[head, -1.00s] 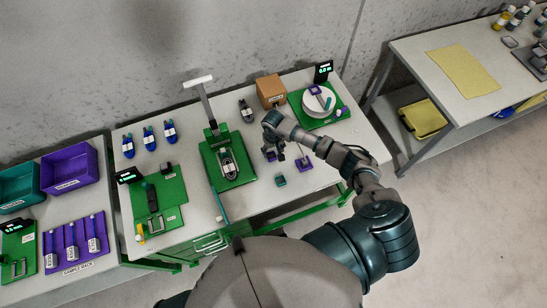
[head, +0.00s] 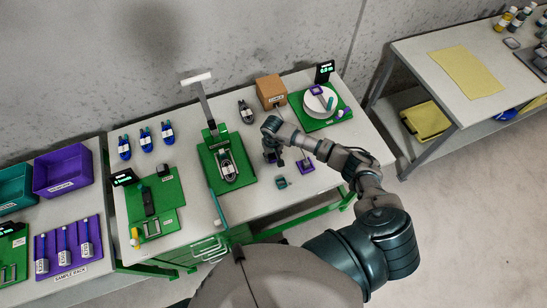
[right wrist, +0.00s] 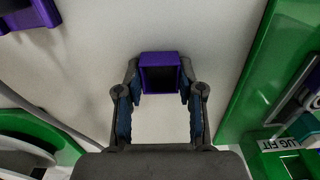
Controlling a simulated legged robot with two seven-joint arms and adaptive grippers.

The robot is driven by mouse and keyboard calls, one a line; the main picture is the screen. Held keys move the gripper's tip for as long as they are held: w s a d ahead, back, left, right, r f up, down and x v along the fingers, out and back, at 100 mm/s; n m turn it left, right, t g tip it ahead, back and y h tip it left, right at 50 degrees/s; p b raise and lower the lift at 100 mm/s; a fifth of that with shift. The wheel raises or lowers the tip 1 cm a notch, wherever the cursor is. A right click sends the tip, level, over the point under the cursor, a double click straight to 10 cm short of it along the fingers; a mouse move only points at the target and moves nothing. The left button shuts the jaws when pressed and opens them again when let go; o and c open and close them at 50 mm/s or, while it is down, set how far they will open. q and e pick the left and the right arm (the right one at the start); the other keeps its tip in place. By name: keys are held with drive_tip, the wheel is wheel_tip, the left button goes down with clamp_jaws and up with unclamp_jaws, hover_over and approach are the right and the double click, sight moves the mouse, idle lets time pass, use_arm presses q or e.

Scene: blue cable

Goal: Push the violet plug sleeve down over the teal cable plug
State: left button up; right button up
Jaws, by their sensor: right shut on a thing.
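My right gripper (right wrist: 160,85) is shut on a violet sleeve (right wrist: 160,59), a square hollow piece held between the fingertips in the right wrist view. Its dark opening faces the camera. In the head view my right gripper (head: 273,157) is over the white table, between the green press board and a small violet pad. A small teal block (head: 281,182) lies on the table just nearer to me than the gripper. I cannot tell whether this is the teal cable plug; no plug shows inside the sleeve. My left gripper is out of view.
The green press board (head: 240,180) with its lever is left of the gripper. The violet pad (head: 307,167) is at its right. A cardboard box (head: 271,91) and a scale with a white plate (head: 311,107) stand behind. Bare table lies around the teal block.

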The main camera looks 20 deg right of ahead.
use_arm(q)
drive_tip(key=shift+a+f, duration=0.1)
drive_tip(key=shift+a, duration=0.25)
use_arm(e)
drive_tip(key=shift+s+a, duration=0.1)
drive_tip(key=shift+a, duration=0.2)
drive_tip(key=shift+d+r+p, duration=0.15)
drive_tip(key=shift+r+p, duration=0.7)
drive_tip(key=shift+r, duration=0.4)
use_arm(q)
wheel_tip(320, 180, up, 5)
drive_tip(key=p, duration=0.3)
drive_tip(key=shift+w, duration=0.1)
use_arm(e)
wheel_tip(320, 180, up, 6)
drive_tip(key=shift+r, duration=0.25)
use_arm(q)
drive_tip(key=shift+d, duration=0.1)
